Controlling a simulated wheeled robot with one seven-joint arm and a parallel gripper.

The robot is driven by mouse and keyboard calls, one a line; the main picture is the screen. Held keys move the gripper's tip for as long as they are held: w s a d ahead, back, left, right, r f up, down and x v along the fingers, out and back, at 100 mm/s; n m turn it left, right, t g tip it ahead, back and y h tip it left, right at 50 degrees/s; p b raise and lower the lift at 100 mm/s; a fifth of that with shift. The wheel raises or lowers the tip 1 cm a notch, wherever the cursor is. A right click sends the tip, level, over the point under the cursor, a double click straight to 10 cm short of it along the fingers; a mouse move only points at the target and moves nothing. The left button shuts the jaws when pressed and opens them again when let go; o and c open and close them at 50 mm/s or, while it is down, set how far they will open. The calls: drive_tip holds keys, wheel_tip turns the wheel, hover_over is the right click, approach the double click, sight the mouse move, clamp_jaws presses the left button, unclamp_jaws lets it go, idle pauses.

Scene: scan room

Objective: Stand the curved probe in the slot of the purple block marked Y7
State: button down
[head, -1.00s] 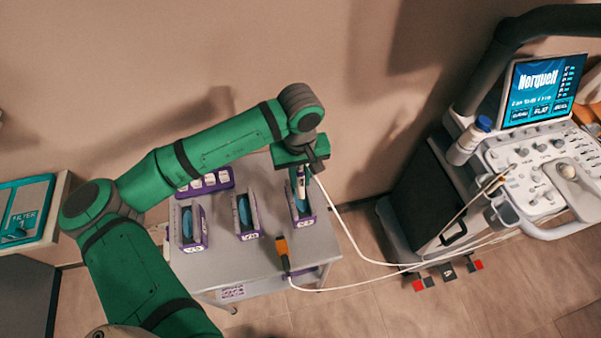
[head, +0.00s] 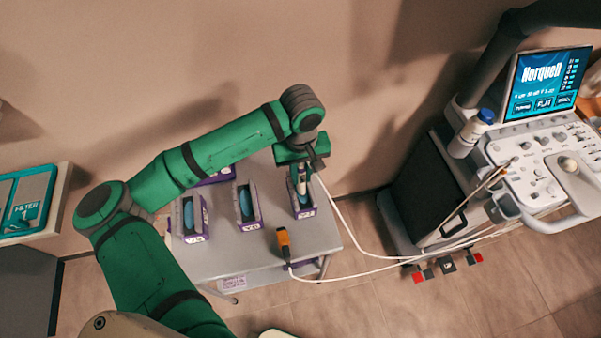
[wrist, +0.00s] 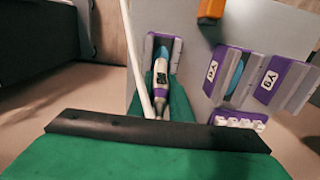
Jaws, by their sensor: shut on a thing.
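My gripper (head: 301,168) is shut on the curved probe (head: 301,184), a pale, slim probe held upright with its head down over the right purple block (head: 305,211). The wrist view shows the probe (wrist: 161,78) between the fingers, its head within the outline of that block (wrist: 176,50). I cannot tell how deep it sits or whether it touches the bottom. The probe hides part of the slot, and I cannot read this block's label. Two similar blocks with blue-lined slots stand to its left, the middle one (head: 254,224) and the left one (head: 197,238).
White cables run right to the ultrasound cart (head: 408,195). A low purple rack (wrist: 240,122) with white pieces stands behind the blocks.

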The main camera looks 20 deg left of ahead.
drive_tip(key=shift+f, duration=0.45)
idle(0.6)
drive_tip(key=c, duration=1.5)
unclamp_jaws()
drive_tip(key=shift+c, duration=0.2)
wheel_tip(320, 180, up, 11)
drive_tip(key=shift+f, duration=0.1)
